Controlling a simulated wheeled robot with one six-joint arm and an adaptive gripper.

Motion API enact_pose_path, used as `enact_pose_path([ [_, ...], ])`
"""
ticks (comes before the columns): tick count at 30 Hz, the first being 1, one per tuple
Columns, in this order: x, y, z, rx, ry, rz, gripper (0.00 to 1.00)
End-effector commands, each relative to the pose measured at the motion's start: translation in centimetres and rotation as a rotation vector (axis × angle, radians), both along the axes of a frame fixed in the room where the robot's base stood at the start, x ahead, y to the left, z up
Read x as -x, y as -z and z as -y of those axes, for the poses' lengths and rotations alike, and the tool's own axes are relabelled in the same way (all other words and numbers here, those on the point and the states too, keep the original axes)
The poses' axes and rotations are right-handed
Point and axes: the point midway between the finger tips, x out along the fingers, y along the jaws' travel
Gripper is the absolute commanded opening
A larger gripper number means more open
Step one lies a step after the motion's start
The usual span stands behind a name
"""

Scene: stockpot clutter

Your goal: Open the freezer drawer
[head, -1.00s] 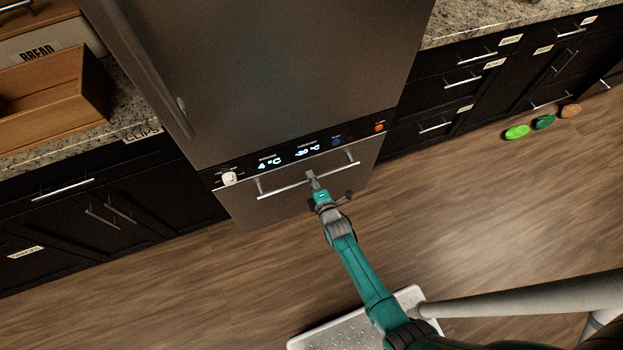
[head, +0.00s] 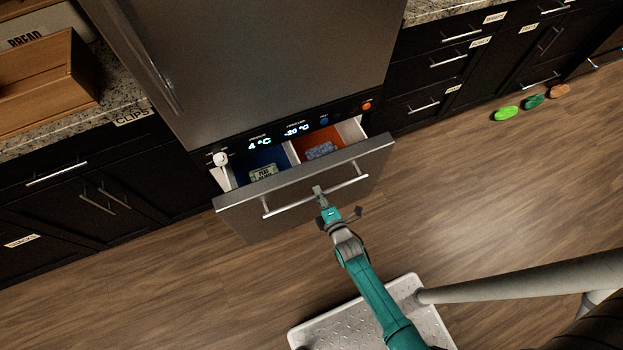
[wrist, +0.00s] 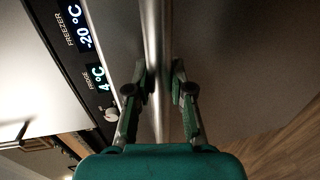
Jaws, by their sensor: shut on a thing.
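The freezer drawer (head: 350,172) at the bottom of the steel fridge is partly open. Its inside shows a blue section on the left and an orange-red section on the right. A package lies in each section. My gripper (head: 319,194) is shut on the drawer's long bar handle (head: 342,189), near its middle. In the wrist view my gripper's fingers (wrist: 158,98) close around the handle (wrist: 154,40) from both sides. The control strip reads -20 °C for the freezer in the wrist view (wrist: 84,45).
Dark cabinets flank the fridge (head: 260,60). Open wood floor (head: 470,200) lies in front and to the right. Green and brown oval items (head: 507,113) lie on the floor by the right cabinets. A wooden box (head: 50,85) stands on the left counter.

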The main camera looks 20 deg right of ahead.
Motion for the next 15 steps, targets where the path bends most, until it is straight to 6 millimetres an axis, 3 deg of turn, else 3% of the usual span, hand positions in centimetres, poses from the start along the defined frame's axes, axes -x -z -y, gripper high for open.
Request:
enact_pose_path([
  [1, 1.8, 0.2, 0.0, 0.0, 0.0, -0.006, 0.0],
  [15, 14.7, 0.2, 0.0, 0.0, 0.0, -0.006, 0.0],
])
